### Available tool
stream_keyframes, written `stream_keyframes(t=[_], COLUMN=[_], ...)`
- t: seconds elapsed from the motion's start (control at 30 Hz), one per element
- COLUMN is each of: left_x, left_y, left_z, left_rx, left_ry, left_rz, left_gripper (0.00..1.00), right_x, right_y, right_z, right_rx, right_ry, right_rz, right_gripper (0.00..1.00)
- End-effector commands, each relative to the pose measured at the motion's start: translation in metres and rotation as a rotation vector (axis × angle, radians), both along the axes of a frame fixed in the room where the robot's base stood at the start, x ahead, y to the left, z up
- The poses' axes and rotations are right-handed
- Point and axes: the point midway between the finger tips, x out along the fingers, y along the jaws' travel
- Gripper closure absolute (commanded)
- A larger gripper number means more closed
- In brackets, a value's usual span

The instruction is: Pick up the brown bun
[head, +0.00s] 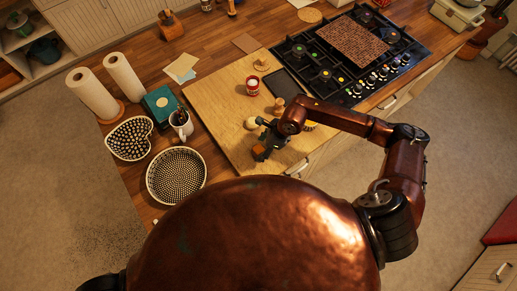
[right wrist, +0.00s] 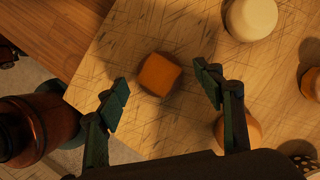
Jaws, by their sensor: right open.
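In the right wrist view a small brown, blocky piece with rounded corners, which looks like the brown bun (right wrist: 158,74), lies on a scratched wooden board (right wrist: 180,25). My right gripper (right wrist: 162,82) is open above the board, with one green finger on each side of the bun. I see no contact between the fingers and the bun. In the head view my right gripper (head: 263,148) is over the front part of the board (head: 222,105), and I cannot make out the bun there. My left gripper is not in view.
A cream round piece (right wrist: 250,18) lies close to the bun. A rounded orange-brown piece (right wrist: 252,130) is partly hidden behind one finger. A red-and-white tin (head: 252,86), a dark slab (head: 285,85) and a white mug (head: 181,122) stand around. The gas hob (head: 322,75) is behind.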

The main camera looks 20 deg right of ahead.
Motion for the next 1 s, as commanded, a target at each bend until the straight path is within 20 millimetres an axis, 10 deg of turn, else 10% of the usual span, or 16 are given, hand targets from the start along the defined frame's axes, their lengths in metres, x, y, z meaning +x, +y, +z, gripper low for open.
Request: stream_keyframes(t=[0.37,1.0], left_x=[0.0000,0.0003], left_y=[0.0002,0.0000], left_z=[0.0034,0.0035], left_rx=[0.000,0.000], left_ry=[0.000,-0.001], left_rz=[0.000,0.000], left_gripper=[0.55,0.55], right_x=[0.0015,0.0017], right_y=[0.0053,0.0055], right_z=[-0.0142,-0.0135], right_rx=[0.000,0.001], right_ry=[0.001,0.000], right_rz=[0.001,0.000], right_gripper=[0.38,0.82])
